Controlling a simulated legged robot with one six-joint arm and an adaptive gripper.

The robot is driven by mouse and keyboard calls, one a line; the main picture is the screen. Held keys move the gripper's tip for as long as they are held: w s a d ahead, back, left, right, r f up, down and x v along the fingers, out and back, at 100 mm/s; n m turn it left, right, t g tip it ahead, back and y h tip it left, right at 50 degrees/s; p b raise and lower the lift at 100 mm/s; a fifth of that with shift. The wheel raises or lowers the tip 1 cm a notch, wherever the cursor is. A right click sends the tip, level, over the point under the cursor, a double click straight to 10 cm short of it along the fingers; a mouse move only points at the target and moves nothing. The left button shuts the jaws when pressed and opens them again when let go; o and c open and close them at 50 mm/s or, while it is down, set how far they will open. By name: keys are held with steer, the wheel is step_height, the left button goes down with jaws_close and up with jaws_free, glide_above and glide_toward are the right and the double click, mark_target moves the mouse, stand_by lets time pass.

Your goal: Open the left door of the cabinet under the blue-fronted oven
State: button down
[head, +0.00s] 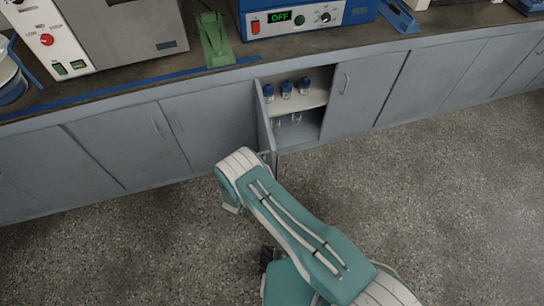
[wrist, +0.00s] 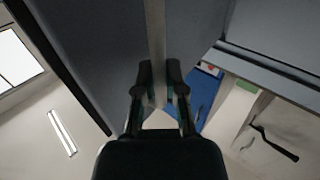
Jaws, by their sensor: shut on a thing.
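The blue-fronted oven (head: 290,30) stands on the counter at the top of the head view, its display reading OFF. In the cabinet under it, the left door (head: 266,122) is swung out toward me and shows nearly edge-on. The right door (head: 358,88) is closed. In the wrist view my gripper (wrist: 159,80) has its fingers on both sides of a pale upright strip of the left door (wrist: 155,35). I cannot tell whether this strip is the door's edge or its handle. In the head view my arm hides the gripper.
Several blue-capped bottles (head: 286,89) stand on the shelf (head: 313,95) inside the cabinet, with glassware below. A grey cabinet door (head: 207,130) is closed to the left. The speckled floor (head: 440,200) is clear to the right of my arm.

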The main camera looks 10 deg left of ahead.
steer(key=shift+s+a, duration=0.15)
steer(key=shift+a, duration=1.15)
steer(key=c, duration=0.7)
jaws_free()
steer(key=v, duration=1.2)
